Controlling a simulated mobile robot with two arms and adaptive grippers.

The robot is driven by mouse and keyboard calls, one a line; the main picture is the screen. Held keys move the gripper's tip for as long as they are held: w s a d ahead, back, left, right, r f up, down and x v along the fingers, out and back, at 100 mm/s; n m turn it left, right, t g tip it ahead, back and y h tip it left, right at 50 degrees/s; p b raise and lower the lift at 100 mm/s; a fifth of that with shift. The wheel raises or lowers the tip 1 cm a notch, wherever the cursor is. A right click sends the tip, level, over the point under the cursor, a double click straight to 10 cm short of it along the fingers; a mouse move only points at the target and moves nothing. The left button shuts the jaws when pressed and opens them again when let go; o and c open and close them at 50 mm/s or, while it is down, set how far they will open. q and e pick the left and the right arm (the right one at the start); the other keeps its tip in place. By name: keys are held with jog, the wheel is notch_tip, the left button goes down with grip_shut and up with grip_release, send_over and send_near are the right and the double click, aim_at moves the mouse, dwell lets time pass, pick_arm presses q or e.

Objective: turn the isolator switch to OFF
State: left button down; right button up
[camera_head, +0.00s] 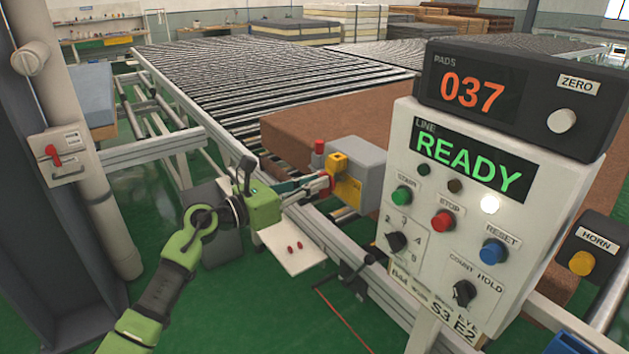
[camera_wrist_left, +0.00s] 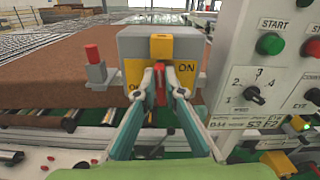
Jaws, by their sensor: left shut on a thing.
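The isolator switch is a grey box (camera_head: 364,160) with a yellow plate (camera_head: 347,192) beside the conveyor in the head view. In the left wrist view the grey box (camera_wrist_left: 133,45) faces me, with "ON" at the plate's right and a partly hidden label at its left. Its red handle (camera_wrist_left: 160,84) stands upright between these labels. My left gripper (camera_head: 323,182) is shut on the red handle; its fingers (camera_wrist_left: 160,78) press from both sides in the wrist view and hide part of the plate. My right gripper is not in view.
A control panel (camera_head: 398,150) reading READY stands close at the right, with a counter box (camera_head: 530,95) on top. A brown mattress (camera_head: 300,130) lies on the roller conveyor behind the switch. A small white tray (camera_head: 280,262) with red pieces sits below my left gripper.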

pick_arm(q)
jog(key=shift+w+a+f+n+p, duration=0.2)
jog(key=shift+n+p, duration=1.45)
jog(key=shift+n, duration=1.15)
jog(key=shift+w+a+f+n+p, duration=0.1)
jog(key=shift+w+f+n+p, duration=0.15)
jog(key=shift+n+p, duration=2)
jog(key=shift+w+a+f+n+p, duration=0.2)
jog(key=shift+n+p, duration=0.9)
jog(key=shift+n, duration=2.25)
jog(key=shift+f, duration=0.1)
jog(key=c, duration=2.1)
grip_release()
jog(key=shift+c, duration=0.2)
jog(key=shift+s, duration=0.1)
jog(key=v, duration=1.2)
